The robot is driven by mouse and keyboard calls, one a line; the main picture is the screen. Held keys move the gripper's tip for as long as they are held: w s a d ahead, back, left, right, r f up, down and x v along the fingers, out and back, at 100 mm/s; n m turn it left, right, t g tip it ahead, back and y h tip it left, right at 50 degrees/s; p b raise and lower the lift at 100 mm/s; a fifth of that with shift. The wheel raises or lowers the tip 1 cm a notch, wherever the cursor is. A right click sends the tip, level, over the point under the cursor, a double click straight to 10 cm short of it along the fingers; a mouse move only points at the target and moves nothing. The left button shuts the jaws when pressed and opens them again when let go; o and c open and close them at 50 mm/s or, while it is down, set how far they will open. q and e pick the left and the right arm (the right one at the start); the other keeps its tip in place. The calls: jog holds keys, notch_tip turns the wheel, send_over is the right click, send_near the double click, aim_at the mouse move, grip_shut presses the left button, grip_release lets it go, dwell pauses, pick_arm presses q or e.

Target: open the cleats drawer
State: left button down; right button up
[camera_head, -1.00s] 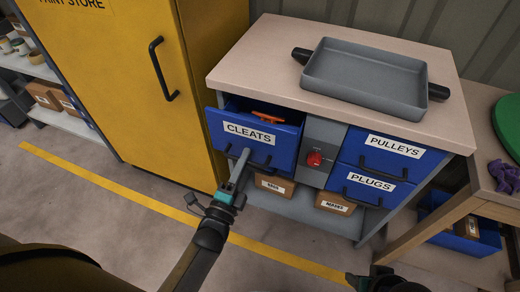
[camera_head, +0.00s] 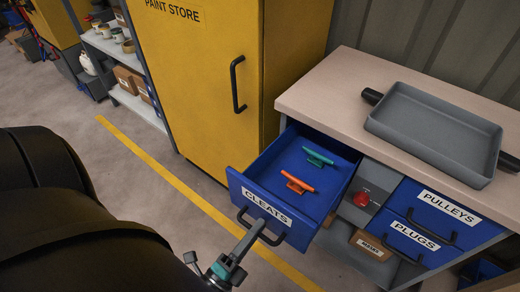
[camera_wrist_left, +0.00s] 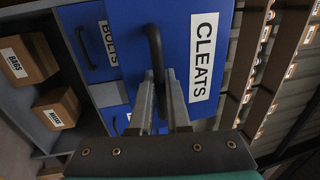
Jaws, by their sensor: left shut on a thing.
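The blue cleats drawer (camera_head: 279,213) is pulled well out of the bench, its label facing front. An orange cleat (camera_head: 297,184) and a green cleat (camera_head: 318,158) lie inside it. My left gripper (camera_head: 253,236) is shut on the drawer's dark handle (camera_head: 262,227). In the left wrist view the fingers (camera_wrist_left: 165,105) close around the handle (camera_wrist_left: 155,55), beside the CLEATS label (camera_wrist_left: 203,47). My right gripper does not show in the head view.
A grey tray (camera_head: 432,128) with dark handles sits on the bench top (camera_head: 330,97). The pulleys drawer (camera_head: 440,206) and plugs drawer (camera_head: 411,242) are shut. A red knob (camera_head: 361,199) is beside the open drawer. The yellow paint store cabinet (camera_head: 205,85) stands left.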

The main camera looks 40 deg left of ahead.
pick_arm(q)
jog(key=c, duration=1.2)
grip_release()
jog(key=shift+o, duration=0.2)
jog(key=s+f, duration=0.2)
jog(key=s, duration=1.3)
jog(key=shift+a+f, duration=0.3)
jog(key=shift+f, duration=0.1)
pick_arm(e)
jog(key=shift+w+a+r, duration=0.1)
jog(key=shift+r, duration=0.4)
